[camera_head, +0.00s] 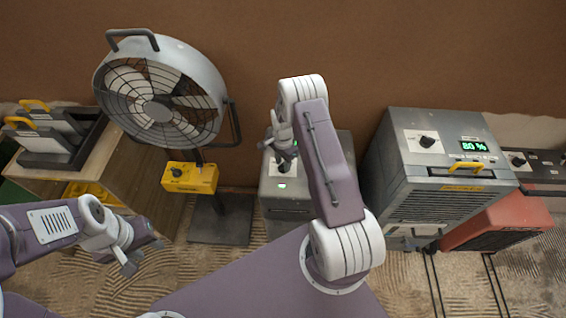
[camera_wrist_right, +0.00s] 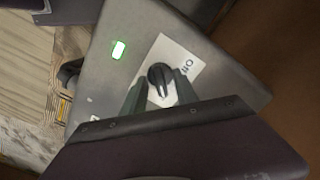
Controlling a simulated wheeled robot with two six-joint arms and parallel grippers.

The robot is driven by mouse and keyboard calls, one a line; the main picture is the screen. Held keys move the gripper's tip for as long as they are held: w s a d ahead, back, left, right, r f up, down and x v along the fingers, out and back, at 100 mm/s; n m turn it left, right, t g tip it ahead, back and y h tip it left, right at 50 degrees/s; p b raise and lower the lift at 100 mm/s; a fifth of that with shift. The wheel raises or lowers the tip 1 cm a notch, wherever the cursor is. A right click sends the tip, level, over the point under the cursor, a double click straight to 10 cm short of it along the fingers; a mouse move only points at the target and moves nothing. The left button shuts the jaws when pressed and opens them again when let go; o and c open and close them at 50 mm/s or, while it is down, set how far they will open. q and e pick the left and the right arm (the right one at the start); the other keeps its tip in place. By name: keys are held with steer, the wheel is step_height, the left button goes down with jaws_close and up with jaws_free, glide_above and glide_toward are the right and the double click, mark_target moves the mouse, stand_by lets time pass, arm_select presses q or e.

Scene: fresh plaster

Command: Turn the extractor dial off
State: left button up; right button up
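A grey metal box (camera_head: 292,205) stands at the middle, partly hidden behind my right arm; I take it to be the extractor. Its black dial (camera_wrist_right: 160,76) sits on a white label with "OFF" printed at one side, and a green light (camera_wrist_right: 118,49) is lit on the same panel. The green light also shows in the head view (camera_head: 282,186). My right gripper (camera_wrist_right: 161,82) is open over the panel, one finger on each side of the dial; I cannot tell whether they touch it. My left gripper (camera_head: 142,257) is open and empty at the lower left.
A drum fan (camera_head: 160,95) with a yellow control box (camera_head: 190,178) stands left. A larger grey unit (camera_head: 425,170) with its own dial and "80 %" display stands right, beside a red unit (camera_head: 500,222). A wooden bench (camera_head: 130,165) is far left.

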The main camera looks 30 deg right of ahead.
jaws_close()
steer(key=shift+n, duration=0.4)
steer(key=n+b, duration=0.1)
steer(key=n, duration=0.7)
steer(key=shift+n+b, duration=0.3)
steer(key=shift+b, duration=0.1)
steer(key=n, duration=0.4)
steer(key=shift+w, duration=0.1)
steer(key=n, duration=0.4)
steer(key=shift+b, duration=0.4)
steer(key=shift+r+n, duration=0.1)
steer(key=shift+n, duration=0.3)
